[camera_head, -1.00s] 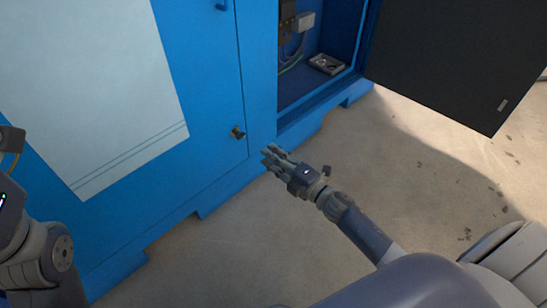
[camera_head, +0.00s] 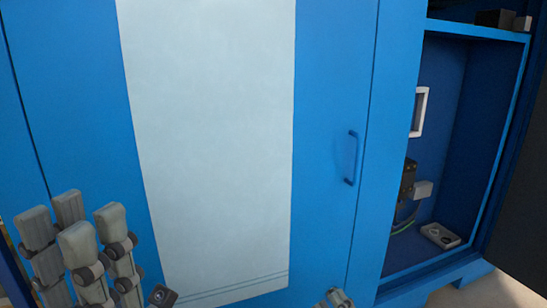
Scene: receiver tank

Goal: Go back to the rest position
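My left gripper (camera_head: 76,232) stands at the lower left with its grey, jointed fingers pointing up. The fingers are spread with gaps between them, and nothing shows held in them. It is in front of the blue cabinet (camera_head: 325,90). Grey tips, seemingly of my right gripper (camera_head: 335,299), show at the bottom edge, right of centre. The rest of that gripper is out of the picture, so its state cannot be told.
The blue cabinet fills most of the view, with a pale panel (camera_head: 212,140) and a blue handle (camera_head: 351,158). On the right an open compartment (camera_head: 465,130) holds a small grey box (camera_head: 440,235). A dark open door (camera_head: 525,225) stands at the right edge.

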